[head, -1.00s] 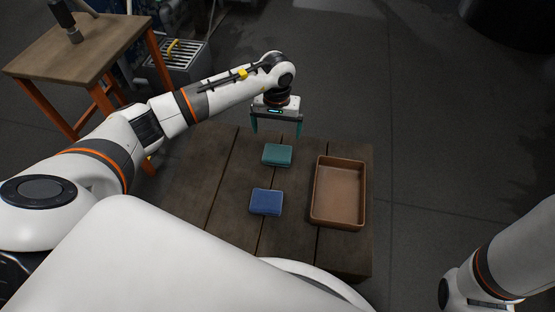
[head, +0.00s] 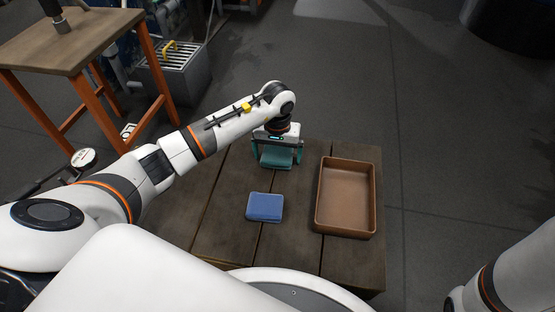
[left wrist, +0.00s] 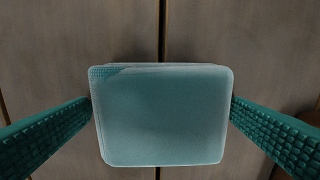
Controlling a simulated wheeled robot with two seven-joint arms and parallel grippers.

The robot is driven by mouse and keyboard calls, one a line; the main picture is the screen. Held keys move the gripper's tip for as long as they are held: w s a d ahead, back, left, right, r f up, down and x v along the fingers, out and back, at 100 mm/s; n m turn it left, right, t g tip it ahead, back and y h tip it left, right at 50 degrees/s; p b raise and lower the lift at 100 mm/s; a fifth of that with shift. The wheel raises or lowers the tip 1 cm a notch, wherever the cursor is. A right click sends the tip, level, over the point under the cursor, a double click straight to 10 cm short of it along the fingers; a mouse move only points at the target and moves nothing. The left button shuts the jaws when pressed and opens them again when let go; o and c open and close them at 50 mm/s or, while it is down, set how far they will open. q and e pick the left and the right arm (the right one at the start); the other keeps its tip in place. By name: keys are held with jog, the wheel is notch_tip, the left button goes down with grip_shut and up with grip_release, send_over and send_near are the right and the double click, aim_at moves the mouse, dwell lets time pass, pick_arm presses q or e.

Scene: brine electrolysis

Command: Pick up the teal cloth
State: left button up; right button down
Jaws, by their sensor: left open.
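The teal cloth (head: 276,159) is a folded square on the wooden table, partly hidden by my left gripper in the head view. In the left wrist view the cloth (left wrist: 162,115) fills the middle, between the two fingers. My left gripper (head: 277,161) is open, its fingers on either side of the cloth. In the left wrist view the fingertips of the left gripper (left wrist: 161,107) appear close to the cloth's left and right edges; whether they touch it I cannot tell. My right gripper is not in view; only part of my right arm shows at the lower right.
A folded blue cloth (head: 264,207) lies on the table (head: 222,217) nearer to me. A brown tray (head: 346,229), empty, stands on the table at the right. A side table (head: 75,45) with orange legs stands at the far left. Bare boards lie left of the cloths.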

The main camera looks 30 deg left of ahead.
aim_at(278, 153)
pick_arm(q)
jog(key=c, duration=1)
notch_tip(278, 153, up, 10)
jog(key=p, duration=0.7)
